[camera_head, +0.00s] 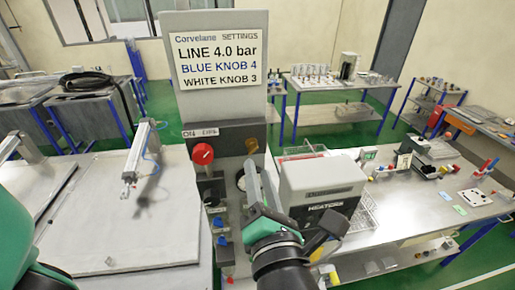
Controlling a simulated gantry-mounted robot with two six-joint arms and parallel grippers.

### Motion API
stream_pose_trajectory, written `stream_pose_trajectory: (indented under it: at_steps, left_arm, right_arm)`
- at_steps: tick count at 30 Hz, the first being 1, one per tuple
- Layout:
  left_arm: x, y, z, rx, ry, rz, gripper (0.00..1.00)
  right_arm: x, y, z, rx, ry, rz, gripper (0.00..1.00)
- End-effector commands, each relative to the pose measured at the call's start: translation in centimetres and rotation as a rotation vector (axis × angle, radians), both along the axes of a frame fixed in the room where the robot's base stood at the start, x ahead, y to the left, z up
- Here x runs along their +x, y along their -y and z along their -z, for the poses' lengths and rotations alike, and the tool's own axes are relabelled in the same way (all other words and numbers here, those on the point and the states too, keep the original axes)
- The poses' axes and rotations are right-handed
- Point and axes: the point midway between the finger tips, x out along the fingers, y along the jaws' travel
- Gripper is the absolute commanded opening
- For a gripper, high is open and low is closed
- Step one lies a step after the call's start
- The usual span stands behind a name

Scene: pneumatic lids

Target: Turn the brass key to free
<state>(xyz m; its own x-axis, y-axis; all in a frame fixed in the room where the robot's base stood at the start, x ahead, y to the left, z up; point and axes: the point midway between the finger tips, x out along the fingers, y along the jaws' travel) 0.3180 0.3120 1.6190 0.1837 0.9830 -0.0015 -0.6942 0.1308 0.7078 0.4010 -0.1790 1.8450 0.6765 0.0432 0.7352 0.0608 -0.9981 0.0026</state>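The brass key (251,146) sits on the upper right of the grey control panel's face, right of a red knob (203,154).
A settings sign (218,57) tops the panel. Blue knobs (219,222) sit lower down. A grey heater box (318,188) stands close on the right. A metal lid plate (125,225) with a cylinder (137,155) is on the left. A cluttered bench (425,205) is at right.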

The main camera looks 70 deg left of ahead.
Motion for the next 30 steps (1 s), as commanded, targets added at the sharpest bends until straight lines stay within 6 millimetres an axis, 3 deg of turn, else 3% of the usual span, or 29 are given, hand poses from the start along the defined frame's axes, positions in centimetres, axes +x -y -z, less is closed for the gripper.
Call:
stream_pose_trajectory:
  at_steps: [3,9,19,20,26,30]
  left_arm:
    - [0.4,-2.8,-0.4,0.002,-0.002,-0.007,0.38]
    - [1.0,-5.9,-0.2,0.002,0.0,-0.005,0.38]
    - [1.2,-6.6,0.0,0.002,0.001,-0.001,0.38]
    - [1.2,-6.6,0.0,0.002,0.001,-0.001,0.36]
    - [1.2,-6.5,0.0,0.001,0.001,0.0,0.0]
    - [1.2,-6.5,0.0,0.001,0.001,0.0,0.0]
  right_arm:
    - [0.0,0.0,-1.2,0.0,0.0,0.0,0.5]
    - [0.0,0.0,-1.9,0.0,0.0,0.0,0.5]
    - [0.0,0.0,-1.9,0.0,0.0,0.0,0.5]
    - [0.0,0.0,-1.9,0.0,0.0,0.0,0.5]
    - [0.0,0.0,-1.9,0.0,0.0,0.0,0.5]
    - [0.0,0.0,-1.9,0.0,0.0,0.0,0.5]
